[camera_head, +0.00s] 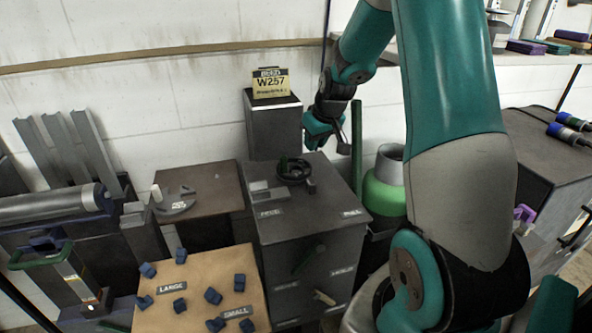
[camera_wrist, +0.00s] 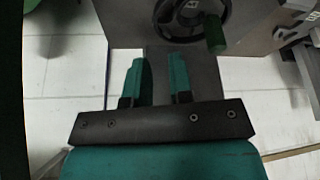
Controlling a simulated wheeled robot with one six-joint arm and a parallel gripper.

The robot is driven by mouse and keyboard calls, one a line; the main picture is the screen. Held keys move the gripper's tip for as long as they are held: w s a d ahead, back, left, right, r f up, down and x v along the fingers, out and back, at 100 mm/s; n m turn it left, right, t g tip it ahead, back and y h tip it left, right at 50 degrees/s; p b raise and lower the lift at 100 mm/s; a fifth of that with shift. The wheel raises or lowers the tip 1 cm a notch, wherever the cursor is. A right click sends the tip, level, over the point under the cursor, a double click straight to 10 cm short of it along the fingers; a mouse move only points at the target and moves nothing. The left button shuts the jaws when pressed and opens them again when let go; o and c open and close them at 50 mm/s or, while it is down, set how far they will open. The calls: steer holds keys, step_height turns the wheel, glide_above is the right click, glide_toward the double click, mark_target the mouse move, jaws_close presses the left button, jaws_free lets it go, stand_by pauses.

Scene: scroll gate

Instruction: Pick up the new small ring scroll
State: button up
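I cannot pick out the new small ring scroll for certain in either view. Several small dark-blue pieces (camera_head: 213,296) lie spread on a tan board by the labels LARGE and SMALL; their exact shape is too small to tell. My gripper (camera_wrist: 157,65) is open, its two teal fingers apart with nothing between them. In the head view my gripper (camera_head: 320,128) is above the back of a dark cabinet (camera_head: 310,220). A black handwheel (camera_head: 293,170) sits on that cabinet; it also shows beyond the fingertips in the wrist view (camera_wrist: 165,18), with a green handle (camera_wrist: 215,34).
The tan board (camera_head: 200,265) is left of the cabinet. A box with a W257 sign (camera_head: 271,83) stands behind it. A green canister (camera_head: 383,195) is to its right. A grey cylinder (camera_head: 50,205) lies far left. Blue-ended rolls (camera_head: 570,130) lie on the right bench.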

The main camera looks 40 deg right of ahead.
mark_target(307, 162)
steer(key=p+x, duration=0.1)
steer(key=x, duration=0.6)
steer(key=shift+w+d+f, duration=0.1)
steer(key=shift+w+f, duration=0.05)
steer(key=shift+f, duration=0.1)
steer(key=shift+c, duration=0.5)
jaws_close()
